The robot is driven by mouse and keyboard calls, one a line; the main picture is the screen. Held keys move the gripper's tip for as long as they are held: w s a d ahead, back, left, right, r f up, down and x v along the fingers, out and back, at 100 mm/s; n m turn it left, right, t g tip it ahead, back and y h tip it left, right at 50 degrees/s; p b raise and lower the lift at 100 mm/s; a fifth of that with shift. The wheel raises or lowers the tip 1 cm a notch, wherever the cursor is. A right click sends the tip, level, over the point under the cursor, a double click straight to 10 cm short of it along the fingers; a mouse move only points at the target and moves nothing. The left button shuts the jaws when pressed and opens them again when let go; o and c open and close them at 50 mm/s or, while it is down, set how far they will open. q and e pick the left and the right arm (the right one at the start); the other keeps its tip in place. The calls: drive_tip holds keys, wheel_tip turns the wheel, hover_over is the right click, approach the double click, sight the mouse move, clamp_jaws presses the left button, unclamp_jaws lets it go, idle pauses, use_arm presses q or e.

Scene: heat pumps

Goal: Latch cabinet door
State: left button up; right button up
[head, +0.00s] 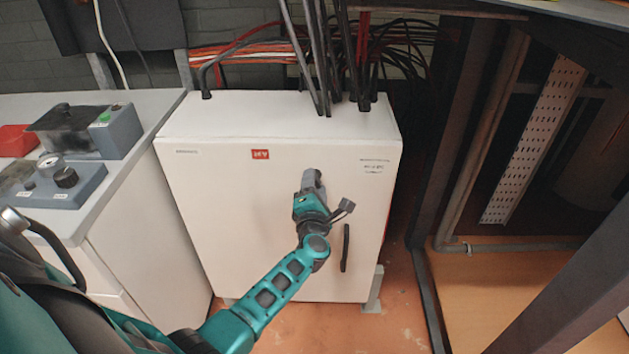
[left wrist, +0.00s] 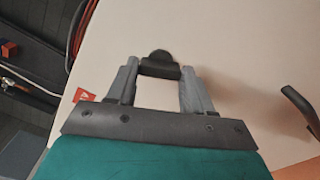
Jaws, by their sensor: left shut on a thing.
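The white cabinet (head: 220,220) stands in the middle of the head view, and its front door looks closed. A black vertical handle (head: 345,248) is on the right of the door; it also shows at the right edge of the left wrist view (left wrist: 297,102). My left gripper (head: 312,178) is at the door's upper middle, left of and above that handle. In the left wrist view its two grey fingers (left wrist: 160,85) are shut on a small black latch knob (left wrist: 160,66) against the white door. In the head view my gripper hides this knob. My right gripper is not in view.
A grey-topped bench (head: 150,105) with control boxes (head: 60,185) stands close on the left. Black cables (head: 325,60) enter the cabinet top. A dark metal frame (head: 455,130) stands to the right. Orange floor shows below.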

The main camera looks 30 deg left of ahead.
use_arm(q)
drive_tip(key=m+p, duration=0.2)
drive_tip(key=m, duration=0.3)
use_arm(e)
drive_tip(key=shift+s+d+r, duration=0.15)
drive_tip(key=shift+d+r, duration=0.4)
use_arm(q)
drive_tip(key=shift+m, duration=0.4)
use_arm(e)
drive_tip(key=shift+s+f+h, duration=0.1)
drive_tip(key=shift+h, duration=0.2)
use_arm(q)
drive_tip(key=o, duration=1)
drive_tip(key=shift+o, duration=0.2)
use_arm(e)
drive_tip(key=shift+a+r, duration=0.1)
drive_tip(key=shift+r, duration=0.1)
